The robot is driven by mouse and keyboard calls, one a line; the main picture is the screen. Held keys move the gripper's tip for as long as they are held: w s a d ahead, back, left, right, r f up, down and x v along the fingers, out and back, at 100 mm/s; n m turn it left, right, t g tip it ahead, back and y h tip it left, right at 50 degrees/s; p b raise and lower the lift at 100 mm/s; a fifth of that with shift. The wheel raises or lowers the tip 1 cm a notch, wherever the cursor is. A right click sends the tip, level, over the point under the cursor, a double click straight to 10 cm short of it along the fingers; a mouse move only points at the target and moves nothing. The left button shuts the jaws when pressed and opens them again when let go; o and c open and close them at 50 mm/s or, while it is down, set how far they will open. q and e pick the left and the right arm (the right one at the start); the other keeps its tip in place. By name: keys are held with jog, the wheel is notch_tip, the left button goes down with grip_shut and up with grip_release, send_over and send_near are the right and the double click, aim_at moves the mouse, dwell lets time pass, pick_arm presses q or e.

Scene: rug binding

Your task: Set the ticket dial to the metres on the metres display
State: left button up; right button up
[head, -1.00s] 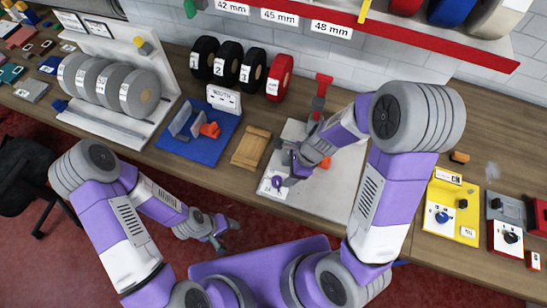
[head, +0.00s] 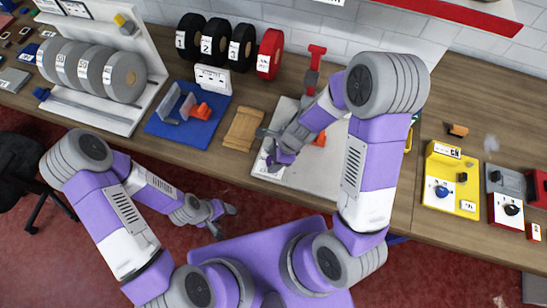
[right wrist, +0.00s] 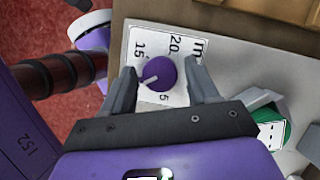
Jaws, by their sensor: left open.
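The ticket dial (right wrist: 160,72) is a round purple knob on a white card (right wrist: 186,42) with the numbers 15, 20 and 5 showing. Its white pointer line points left and slightly down in the right wrist view, below the 15. My right gripper (right wrist: 160,78) has its two fingers on either side of the knob, with a gap at each side. In the head view my right gripper (head: 272,150) is over the card at the plate's front left corner. My left gripper (head: 222,221) is open and empty in front of the bench. I cannot make out a metres reading.
A pale plate (head: 315,177) lies under my right arm. A wooden block (head: 243,129) and a blue tray (head: 165,127) are left of it. A red-handled tool (head: 316,58) stands behind. A yellow box (head: 450,192) with a blue knob is right. A green part (right wrist: 272,134) is near the right finger.

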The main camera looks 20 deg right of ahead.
jog(key=c, duration=0.9)
jog(key=shift+r+n+g+p, duration=0.1)
jog(key=shift+n+g+p, duration=0.4)
jog(key=shift+n+p, duration=0.65)
jog(key=n, duration=0.2)
jog(key=n+g+p, duration=0.1)
jog(key=n, duration=0.1)
jog(key=shift+w+p, duration=0.2)
jog(key=shift+p, duration=0.1)
jog(key=n+g, duration=0.1)
jog(key=n, duration=0.2)
jog(key=shift+w+n+g+p, duration=0.1)
jog(key=shift+n+g+p, duration=0.2)
jog(key=shift+p, duration=0.1)
jog(key=shift+a+n+g+h, duration=0.1)
jog(key=shift+n+g+h, duration=0.25)
jog(key=shift+n, duration=0.65)
jog(key=shift+a+n+g+h, duration=0.15)
jog(key=shift+n+h, duration=0.3)
jog(key=shift+n, duration=0.5)
jog(key=shift+d, duration=0.1)
jog(key=o, duration=1.1)
jog(key=shift+c, duration=0.2)
